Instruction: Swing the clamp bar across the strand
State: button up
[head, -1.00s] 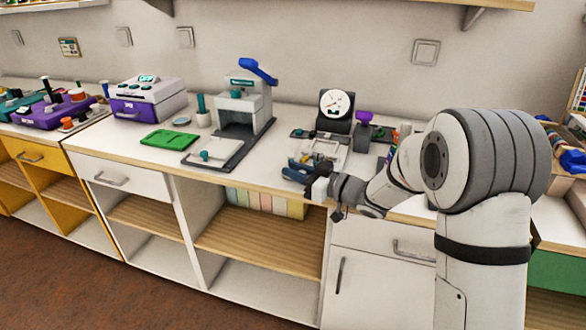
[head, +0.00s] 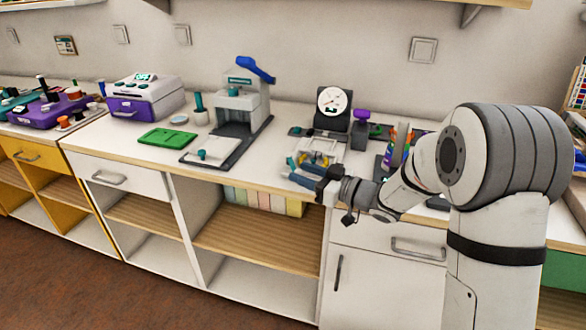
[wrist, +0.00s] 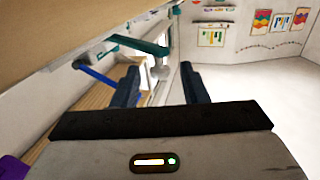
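In the head view my gripper (head: 303,178) is at the front edge of the worktop, by a small pale fixture (head: 322,146) with yellow parts. A small teal piece (head: 292,163) shows just beyond the fingers. In the wrist view my two dark fingers stand apart with a clear gap, and the gripper (wrist: 159,68) looks open and empty. A teal bar (wrist: 138,45), possibly the clamp bar, crosses ahead of the fingertips. A small grey knob shows between the tips, and a blue bar (wrist: 97,76) lies to the left. I cannot make out the strand.
A dial gauge (head: 333,101) stands behind the fixture. A press with a blue lever (head: 256,69) and a green tray (head: 167,138) are to the left. Coloured bottles (head: 398,145) stand close to my arm on the right. Open shelves (head: 250,246) lie below the worktop.

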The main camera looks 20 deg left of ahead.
jog(key=shift+v, duration=1.95)
jog(key=shift+c, duration=0.2)
